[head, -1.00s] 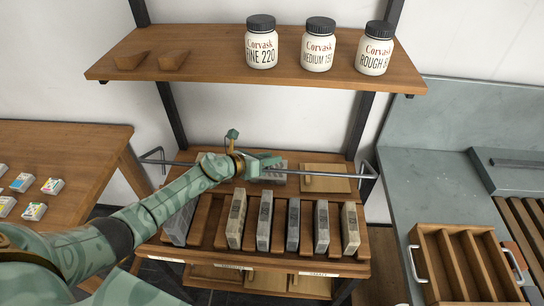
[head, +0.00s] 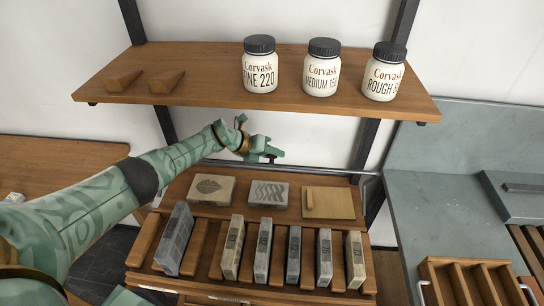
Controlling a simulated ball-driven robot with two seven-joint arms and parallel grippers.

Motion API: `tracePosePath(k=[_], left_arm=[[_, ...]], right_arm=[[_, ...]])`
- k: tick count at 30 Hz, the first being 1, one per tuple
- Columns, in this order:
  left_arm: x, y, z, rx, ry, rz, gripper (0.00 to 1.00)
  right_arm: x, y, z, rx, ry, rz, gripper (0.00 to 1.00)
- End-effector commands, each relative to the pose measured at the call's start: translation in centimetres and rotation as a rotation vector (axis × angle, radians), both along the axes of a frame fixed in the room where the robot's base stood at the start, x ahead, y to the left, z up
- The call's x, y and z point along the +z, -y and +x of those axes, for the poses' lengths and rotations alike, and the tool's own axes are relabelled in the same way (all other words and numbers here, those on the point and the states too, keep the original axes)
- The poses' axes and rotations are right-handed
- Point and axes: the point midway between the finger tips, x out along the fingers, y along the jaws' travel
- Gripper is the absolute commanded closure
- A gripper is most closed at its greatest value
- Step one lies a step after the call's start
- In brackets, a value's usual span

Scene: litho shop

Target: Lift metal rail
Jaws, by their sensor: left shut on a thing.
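The metal rail (head: 310,170) is a thin grey bar running across above the back of the wooden stone rack (head: 289,222). Its right end bends down beside the rack; its left part is hidden behind my left arm. My left gripper (head: 268,152) is at the rail's middle, below the shelf, and is shut on it. The fingertips overlap the rail closely, so the exact contact is hard to see. My right gripper is not in view.
A shelf (head: 215,90) with three jars (head: 322,68) and two wooden wedges hangs above my gripper. The rack holds a leaf block (head: 212,188), a wave block (head: 268,193) and several upright slabs. A slotted wooden tray (head: 470,285) is at lower right.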

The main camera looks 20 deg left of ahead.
Motion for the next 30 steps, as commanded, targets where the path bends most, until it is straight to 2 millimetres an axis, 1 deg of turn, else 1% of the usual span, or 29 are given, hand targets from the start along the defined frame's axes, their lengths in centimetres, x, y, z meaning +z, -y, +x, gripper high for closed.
tracePosePath(k=[1,10,11,12,20,23,26,28,30], left_arm=[[-0.3,0.1,-0.2,-0.003,-0.007,0.0,1.0],[-0.3,0.1,-0.2,-0.005,-0.009,0.0,1.0],[-0.3,0.1,-0.2,-0.005,-0.009,0.0,0.62],[-0.3,0.1,-0.2,-0.004,-0.008,0.0,0.5],[-0.2,0.1,-0.1,-0.003,-0.005,0.0,0.5],[0.3,-0.2,-0.3,-0.003,-0.004,0.001,0.5],[1.3,-1.2,-1.1,-0.001,-0.004,0.002,0.5],[2.4,-2.1,-1.9,-0.002,-0.004,0.004,0.5],[3.4,-3.1,-2.8,-0.003,-0.003,0.004,0.5]], right_arm=[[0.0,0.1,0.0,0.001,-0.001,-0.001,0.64],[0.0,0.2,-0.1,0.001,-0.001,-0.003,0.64],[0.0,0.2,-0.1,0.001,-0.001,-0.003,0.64],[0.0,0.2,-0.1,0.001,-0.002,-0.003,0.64],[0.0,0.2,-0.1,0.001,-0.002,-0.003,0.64],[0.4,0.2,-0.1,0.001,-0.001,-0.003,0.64],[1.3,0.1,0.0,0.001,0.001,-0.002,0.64],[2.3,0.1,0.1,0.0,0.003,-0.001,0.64],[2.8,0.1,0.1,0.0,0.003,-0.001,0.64]])
